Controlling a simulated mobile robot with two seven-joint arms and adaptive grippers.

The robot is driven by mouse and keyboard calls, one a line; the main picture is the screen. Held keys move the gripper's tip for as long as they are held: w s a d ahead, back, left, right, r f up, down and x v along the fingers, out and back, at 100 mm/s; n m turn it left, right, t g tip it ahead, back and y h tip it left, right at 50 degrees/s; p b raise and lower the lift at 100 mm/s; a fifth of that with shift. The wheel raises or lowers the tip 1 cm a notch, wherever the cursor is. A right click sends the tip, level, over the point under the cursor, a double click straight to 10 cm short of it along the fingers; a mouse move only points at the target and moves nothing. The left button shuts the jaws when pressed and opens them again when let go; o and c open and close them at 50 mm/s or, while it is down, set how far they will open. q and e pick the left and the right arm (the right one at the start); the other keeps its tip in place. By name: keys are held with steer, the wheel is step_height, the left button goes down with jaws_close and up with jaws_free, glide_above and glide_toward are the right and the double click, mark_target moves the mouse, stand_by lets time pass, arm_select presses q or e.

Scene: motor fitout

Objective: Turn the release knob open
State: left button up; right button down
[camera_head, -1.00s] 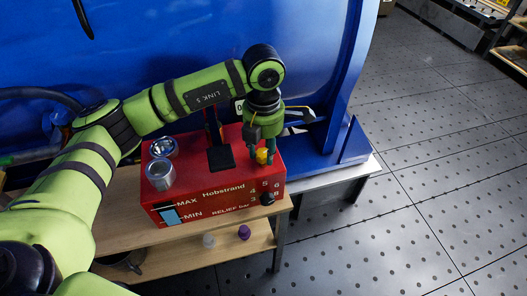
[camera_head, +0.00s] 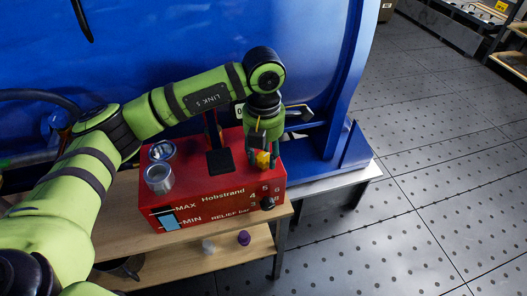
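The red box (camera_head: 222,185) stands on a wooden bench, with "Hobstrand", MAX/MIN and "RELIEF bar" lettering on its front. A small yellow-orange knob (camera_head: 262,159) sits on its top near the right end; I take it for the release knob. My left gripper (camera_head: 262,160) points down over it, with dark fingers on both sides of the knob and seemingly closed on it. The fingers partly hide the knob. A black dial (camera_head: 268,202) is on the box's front right among numbers. My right gripper is not in view.
Two silvery round fittings, one nearer (camera_head: 158,178) and one behind (camera_head: 162,150), sit on the box's left. A black pad (camera_head: 220,161) lies mid-top. A blue housing (camera_head: 200,45) rises behind.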

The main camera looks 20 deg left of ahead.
mark_target(264, 157)
arm_select(q)
steer(key=shift+o, duration=0.4)
steer(key=shift+r, duration=0.2)
step_height(264, 157, up, 12)
steer(key=shift+f, duration=0.2)
stand_by(0.3)
